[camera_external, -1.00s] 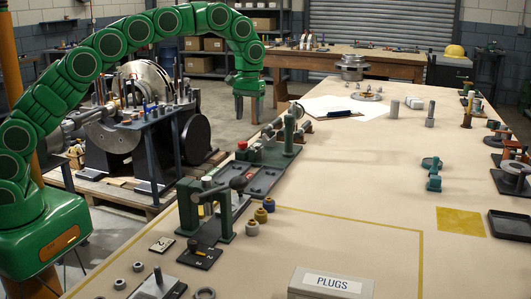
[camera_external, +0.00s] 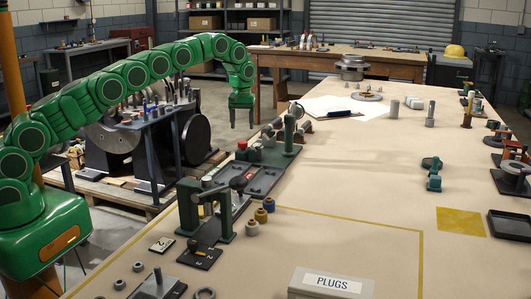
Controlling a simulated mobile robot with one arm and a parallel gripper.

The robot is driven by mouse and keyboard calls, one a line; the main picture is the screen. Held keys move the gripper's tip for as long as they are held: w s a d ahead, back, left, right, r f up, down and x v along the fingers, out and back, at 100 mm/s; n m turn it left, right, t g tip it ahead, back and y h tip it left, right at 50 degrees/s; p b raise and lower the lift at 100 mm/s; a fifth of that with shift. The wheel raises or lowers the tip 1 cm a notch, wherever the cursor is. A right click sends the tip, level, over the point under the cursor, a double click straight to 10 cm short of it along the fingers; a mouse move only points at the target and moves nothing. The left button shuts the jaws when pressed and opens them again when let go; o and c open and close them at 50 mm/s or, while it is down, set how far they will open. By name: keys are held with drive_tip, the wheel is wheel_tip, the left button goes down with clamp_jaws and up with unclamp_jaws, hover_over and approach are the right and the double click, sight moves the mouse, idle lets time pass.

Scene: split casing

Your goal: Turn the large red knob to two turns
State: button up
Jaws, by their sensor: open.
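A small red part (camera_external: 242,145) shows on the dark fixture (camera_external: 262,180) along the table's left edge. I cannot tell whether either is the large red knob, and no mark of turns is readable. My gripper (camera_external: 241,119) hangs from the green arm with its fingers pointing down and apart. It is open and empty. In the picture it is above the red part and apart from it.
The table (camera_external: 340,190) has wide free room in its middle. A green frame (camera_external: 210,212) stands at the near left, and a box labelled PLUGS (camera_external: 331,283) at the front. A clipboard (camera_external: 335,113) lies farther back. Machinery (camera_external: 110,135) stands left of the table.

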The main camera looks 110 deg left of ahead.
sight(243, 142)
drive_tip(key=shift+f, duration=3.45)
drive_tip(key=c, duration=1.1)
drive_tip(key=shift+o, duration=0.2)
